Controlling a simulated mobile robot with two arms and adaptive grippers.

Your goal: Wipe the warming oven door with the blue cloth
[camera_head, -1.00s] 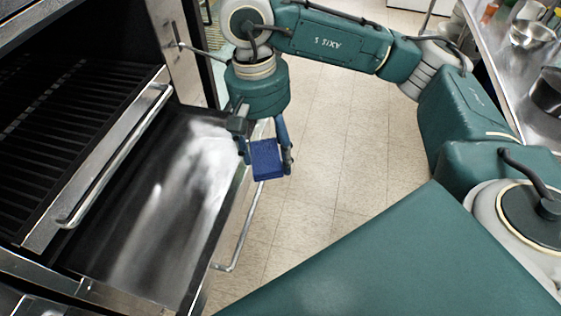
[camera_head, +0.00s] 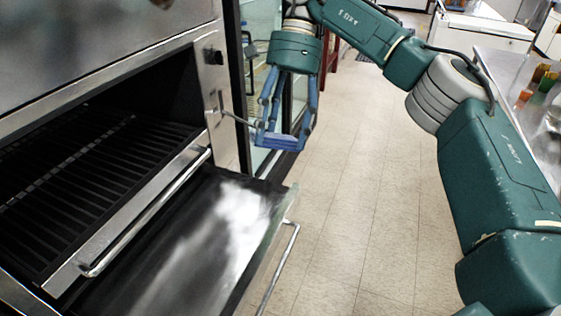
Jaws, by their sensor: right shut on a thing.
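The warming oven door (camera_head: 185,262) is folded down open, its dark inner face turned up with a broad whitish patch on it. Its bar handle (camera_head: 279,268) is on the outer edge at the right. My right gripper (camera_head: 281,128) is above and beyond the far end of the door. It is shut on the blue cloth (camera_head: 278,142), a small folded pad between its fingers. The cloth looks clear of the door. My left gripper is not in view.
The oven's dark rack (camera_head: 95,180) and its front rail (camera_head: 150,205) lie left of the door. A steel post with a thin lever (camera_head: 232,117) stands close to the gripper. Tiled floor (camera_head: 350,215) is open to the right. A steel counter (camera_head: 520,85) with small items is at far right.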

